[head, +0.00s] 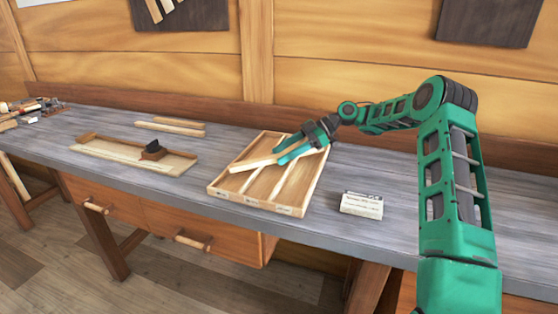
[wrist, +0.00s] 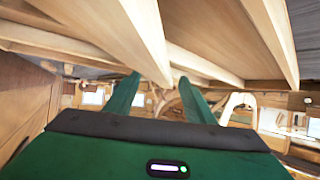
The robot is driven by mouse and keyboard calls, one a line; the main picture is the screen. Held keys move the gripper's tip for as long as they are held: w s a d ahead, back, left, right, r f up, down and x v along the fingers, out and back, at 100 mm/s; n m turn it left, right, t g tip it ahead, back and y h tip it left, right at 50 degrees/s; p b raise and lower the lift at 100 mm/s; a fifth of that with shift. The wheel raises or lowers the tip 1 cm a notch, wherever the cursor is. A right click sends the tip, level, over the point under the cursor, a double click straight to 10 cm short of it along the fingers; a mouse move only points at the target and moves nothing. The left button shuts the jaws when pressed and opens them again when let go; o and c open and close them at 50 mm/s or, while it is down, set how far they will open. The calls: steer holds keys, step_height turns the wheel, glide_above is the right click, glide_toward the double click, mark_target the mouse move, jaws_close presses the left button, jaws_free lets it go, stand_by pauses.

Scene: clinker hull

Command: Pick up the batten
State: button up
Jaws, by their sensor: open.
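A pale wooden batten (head: 254,163) lies slanting over the compartmented wooden tray (head: 228,195) in the head view, its near end towards the tray's left side. My green gripper (head: 283,149) is over the tray, at the batten's far end, with its fingers apart. In the wrist view my gripper (wrist: 160,95) shows two separated green fingers, and a pale wooden strip (wrist: 128,35) runs down to the space between them. I cannot tell whether either finger touches it. My fingers hide part of the batten's far end.
To the left are a shallow wooden board (head: 105,150) with a small dark-topped tool (head: 152,151) and loose strips (head: 172,126) behind. Bare bench lies between the board and the tray.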

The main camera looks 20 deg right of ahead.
jaws_close()
stand_by(0.3)
